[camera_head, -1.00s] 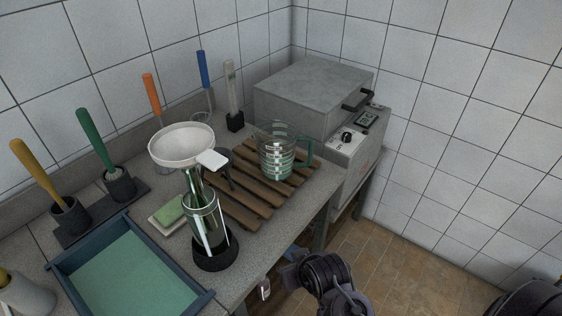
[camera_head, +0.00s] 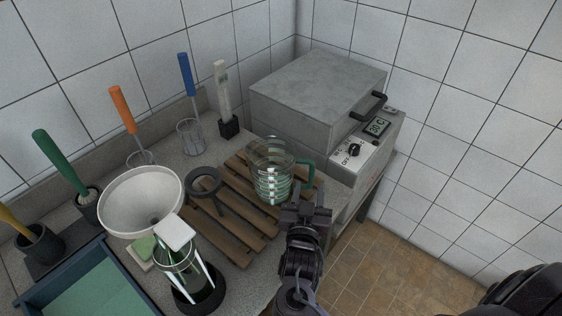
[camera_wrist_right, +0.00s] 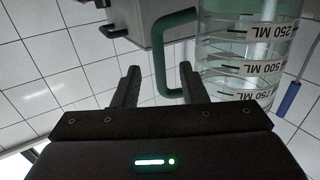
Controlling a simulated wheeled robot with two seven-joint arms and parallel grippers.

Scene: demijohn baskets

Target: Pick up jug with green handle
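The clear jug (camera_head: 270,172) with white measuring bands stands upright on the wooden slatted rack, its green handle (camera_head: 306,172) on the right side. My right gripper (camera_head: 308,200) is just below and in front of the handle in the head view. In the right wrist view, the gripper (camera_wrist_right: 160,90) is open, and the green handle (camera_wrist_right: 170,55) lies just beyond and partly between its two fingers. The jug (camera_wrist_right: 245,50) shows its volume marks there, right of the handle. Contact with the handle cannot be told. My left gripper is not in view.
The slatted rack (camera_head: 222,226) lies on the counter. A grey heated box (camera_head: 316,95) stands behind the jug. Tiled floor is open at right.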

